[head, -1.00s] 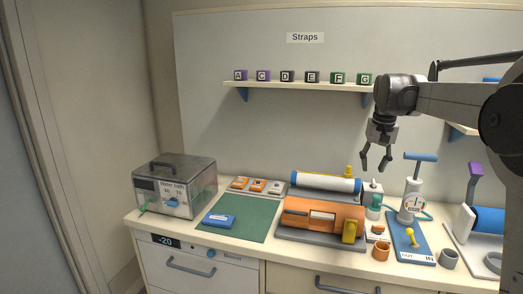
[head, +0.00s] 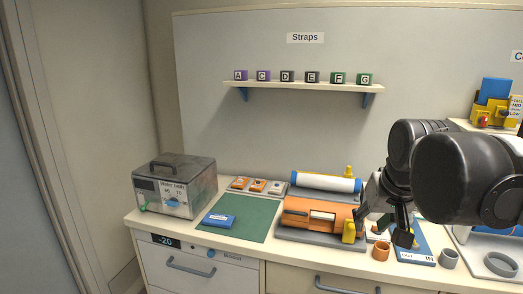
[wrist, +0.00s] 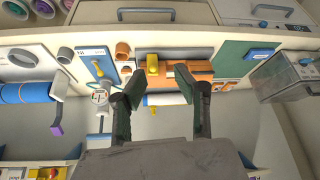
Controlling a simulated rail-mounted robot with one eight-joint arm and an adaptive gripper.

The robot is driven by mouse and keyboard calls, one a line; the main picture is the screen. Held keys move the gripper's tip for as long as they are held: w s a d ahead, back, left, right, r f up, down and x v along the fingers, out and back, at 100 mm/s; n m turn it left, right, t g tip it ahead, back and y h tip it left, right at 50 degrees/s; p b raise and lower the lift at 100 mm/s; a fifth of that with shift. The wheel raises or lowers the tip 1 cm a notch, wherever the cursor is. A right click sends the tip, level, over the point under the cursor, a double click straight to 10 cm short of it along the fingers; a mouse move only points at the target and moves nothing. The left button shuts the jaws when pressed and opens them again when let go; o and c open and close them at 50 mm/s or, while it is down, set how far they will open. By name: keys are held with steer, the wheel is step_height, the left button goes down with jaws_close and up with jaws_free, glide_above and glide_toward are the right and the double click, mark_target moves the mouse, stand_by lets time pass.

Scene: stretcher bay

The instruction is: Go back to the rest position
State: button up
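My gripper (head: 384,226) hangs over the right part of the counter in the head view, pointing down, with my arm folded in behind it. In the wrist view its two fingers (wrist: 159,82) are spread apart with nothing between them. Beyond the fingertips lie the orange block (wrist: 187,70) with its yellow piece (wrist: 152,66) and the white roller (wrist: 166,99). From the head view I cannot tell whether the fingertips touch anything. My arm hides part of the blue board (head: 424,252) and the things behind it.
A water bath (head: 175,187) stands at the counter's left, beside a green mat (head: 258,212) with a blue block (head: 219,221). An orange cup (head: 381,252) and grey cup (head: 449,258) stand close below my gripper. A shelf (head: 300,86) holds lettered cubes.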

steer(key=s+a+f+t, duration=0.1)
steer(key=s+a+f, duration=0.2)
steer(key=s+f, duration=0.6)
steer(key=s, duration=0.3)
steer(key=shift+n+t, duration=0.3)
steer(key=shift+n, duration=0.1)
steer(key=shift+s+f, duration=0.1)
steer(key=shift+c, duration=0.2)
